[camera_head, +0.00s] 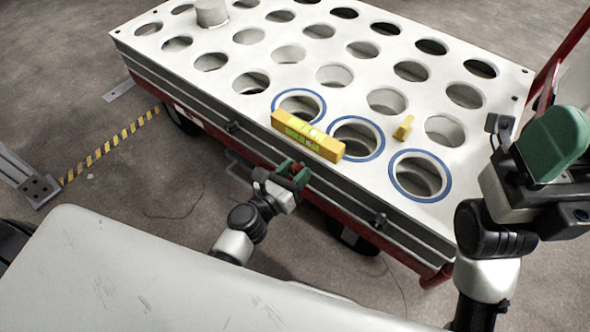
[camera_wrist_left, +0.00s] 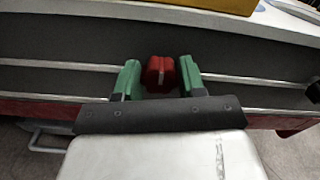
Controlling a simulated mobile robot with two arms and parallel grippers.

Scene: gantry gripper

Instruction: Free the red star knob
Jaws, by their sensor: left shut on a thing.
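The red star knob (camera_head: 297,167) is on the dark side face of the cart, below the white perforated top. It also shows in the left wrist view (camera_wrist_left: 160,75), upright between the green fingertips. My left gripper (camera_head: 291,174) is shut on the red star knob, one finger on each side of it. The fingers hide part of the knob in the head view. My right gripper (camera_head: 556,148) is at the right edge, away from the knob; its green finger shows, but the gap between its fingers is hidden.
A yellow spirit level (camera_head: 307,136) lies on the cart's white top (camera_head: 290,78) near the front edge, above the knob. A small yellow piece (camera_head: 404,128) and a grey cylinder (camera_head: 212,13) stand on the top. Dark latches (camera_head: 379,220) sit along the side. Several holes are open.

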